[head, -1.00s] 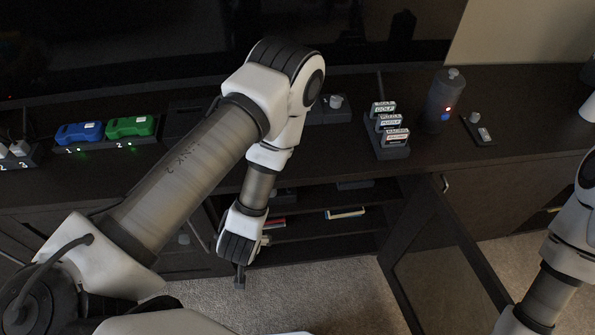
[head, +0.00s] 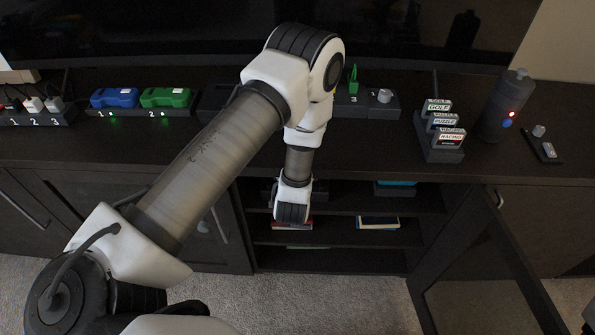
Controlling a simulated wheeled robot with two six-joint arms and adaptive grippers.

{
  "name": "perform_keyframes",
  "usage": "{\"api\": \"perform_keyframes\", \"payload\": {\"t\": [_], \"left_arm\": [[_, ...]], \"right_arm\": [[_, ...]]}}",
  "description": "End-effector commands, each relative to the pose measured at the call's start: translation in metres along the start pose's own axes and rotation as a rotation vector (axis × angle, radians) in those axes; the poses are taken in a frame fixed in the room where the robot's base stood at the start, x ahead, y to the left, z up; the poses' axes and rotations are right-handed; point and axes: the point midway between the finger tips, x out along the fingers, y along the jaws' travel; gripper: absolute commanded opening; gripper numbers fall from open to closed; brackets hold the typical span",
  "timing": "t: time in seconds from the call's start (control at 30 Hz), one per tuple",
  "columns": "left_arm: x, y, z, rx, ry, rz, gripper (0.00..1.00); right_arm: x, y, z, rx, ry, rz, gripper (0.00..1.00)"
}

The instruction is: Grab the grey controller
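I cannot make out a grey controller in the head view. A blue controller (head: 114,97) and a green controller (head: 165,97) sit on a dark charging dock (head: 135,113) on the cabinet top, at the slots marked 1 and 2. My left arm crosses the middle of the view and hides part of the cabinet top. My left gripper (head: 291,212) points down and away at the open shelves (head: 335,205) of the cabinet; its fingers are hidden, so I cannot tell their opening or any contents. My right gripper is out of view.
A cartridge rack (head: 441,152) with GOLF, PUZZLE and RACING labels, a dark cylinder (head: 503,108) with a red light and a small switch block (head: 543,146) stand right. A cabinet door (head: 485,260) hangs open. Books (head: 378,222) lie on a shelf. A TV stands behind.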

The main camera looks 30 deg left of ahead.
Motion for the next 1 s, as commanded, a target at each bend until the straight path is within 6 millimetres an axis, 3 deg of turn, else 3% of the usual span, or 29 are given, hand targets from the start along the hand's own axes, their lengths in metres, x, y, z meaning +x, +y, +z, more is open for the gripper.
{"api": "perform_keyframes", "payload": {"t": [0.07, 0.27, 0.43, 0.47, 0.87, 1.0], "left_arm": [[0.009, 0.0, 0.003, 0.0, -0.002, -0.001, 0.8], [0.01, 0.0, 0.002, 0.001, -0.002, 0.0, 0.8], [0.009, 0.0, 0.002, 0.001, -0.003, 0.0, 0.24], [0.009, 0.0, 0.002, 0.001, -0.003, 0.0, 0.18], [0.006, 0.0, -0.004, 0.001, -0.002, 0.0, 0.18], [-0.007, 0.001, 0.004, 0.005, -0.005, 0.002, 0.18]], "right_arm": [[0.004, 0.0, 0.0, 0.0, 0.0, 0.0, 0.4], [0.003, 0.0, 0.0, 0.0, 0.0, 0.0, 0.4], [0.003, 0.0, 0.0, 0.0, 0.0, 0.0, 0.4], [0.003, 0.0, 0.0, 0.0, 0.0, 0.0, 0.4], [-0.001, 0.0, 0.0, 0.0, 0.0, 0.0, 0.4], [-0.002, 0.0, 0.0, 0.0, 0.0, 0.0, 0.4]]}}
